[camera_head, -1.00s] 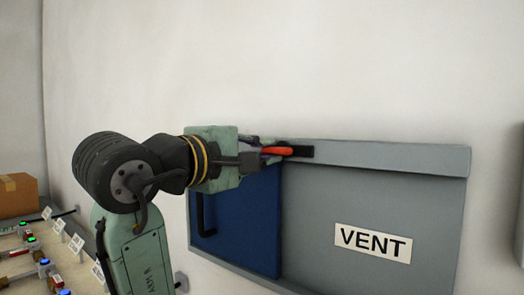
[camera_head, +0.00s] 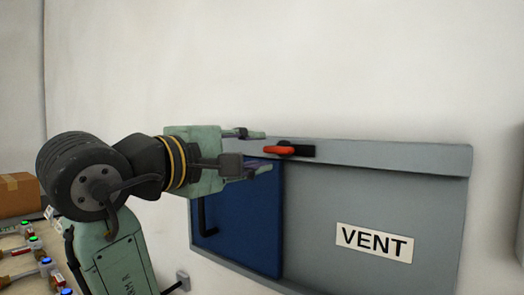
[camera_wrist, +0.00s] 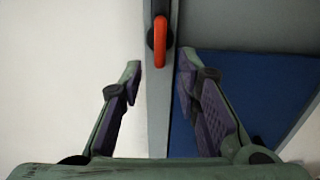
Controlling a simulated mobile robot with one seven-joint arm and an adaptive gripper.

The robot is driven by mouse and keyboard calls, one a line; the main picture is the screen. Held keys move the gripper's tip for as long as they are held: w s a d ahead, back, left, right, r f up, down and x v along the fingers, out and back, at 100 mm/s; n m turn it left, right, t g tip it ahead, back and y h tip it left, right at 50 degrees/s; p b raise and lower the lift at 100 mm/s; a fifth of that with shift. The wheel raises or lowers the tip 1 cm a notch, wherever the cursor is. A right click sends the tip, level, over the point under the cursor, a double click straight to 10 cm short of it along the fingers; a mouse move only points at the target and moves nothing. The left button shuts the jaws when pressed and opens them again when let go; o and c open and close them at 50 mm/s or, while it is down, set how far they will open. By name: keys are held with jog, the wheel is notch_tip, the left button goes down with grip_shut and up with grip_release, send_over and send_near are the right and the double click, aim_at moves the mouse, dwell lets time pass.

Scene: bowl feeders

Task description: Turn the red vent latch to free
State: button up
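The red vent latch (camera_head: 285,150) sits on a black mount on the grey top rail of the vent panel. In the head view its red handle lies along the rail, pointing left from the black part. It also shows in the wrist view (camera_wrist: 160,42), in line with the rail and ahead of the fingertips. My gripper (camera_head: 261,153) is open and empty, just left of the latch and apart from it. In the wrist view the fingers (camera_wrist: 158,78) stand wide on either side of the rail.
The grey vent panel (camera_head: 400,195) carries a VENT label (camera_head: 374,242). A blue sliding door (camera_head: 245,225) with a black handle (camera_head: 204,218) covers its left part. A cardboard box (camera_head: 17,193) and small devices stand at far left. The wall above the rail is bare.

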jog(key=v, duration=0.8)
jog(key=shift+s+a, duration=0.2)
jog(key=shift+s, duration=0.15)
jog(key=shift+a, duration=0.1)
